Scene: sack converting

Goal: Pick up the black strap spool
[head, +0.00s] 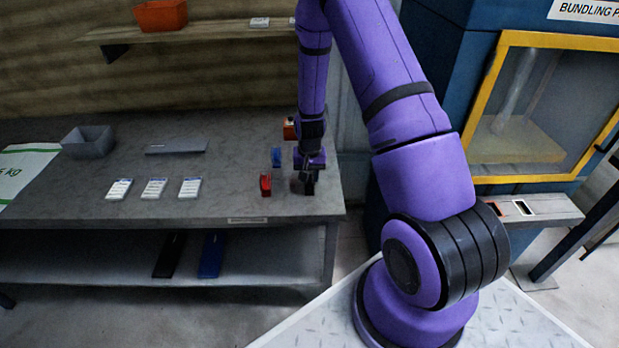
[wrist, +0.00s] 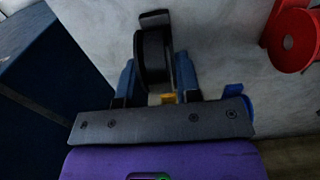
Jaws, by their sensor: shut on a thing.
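The black strap spool (wrist: 152,55) is between the two fingers of my gripper (wrist: 156,80) in the wrist view. The fingers are shut on its sides, one on each side. In the head view my gripper (head: 308,180) points down over the right end of the grey table, and the dark spool there is largely hidden by it. I cannot tell whether the spool touches the tabletop.
A red spool (head: 265,185) stands left of my gripper; a blue spool (head: 277,157) is just behind it. Several white labelled packs (head: 154,188) and a grey bin (head: 88,142) are left. The blue bundling machine (head: 440,90) stands right.

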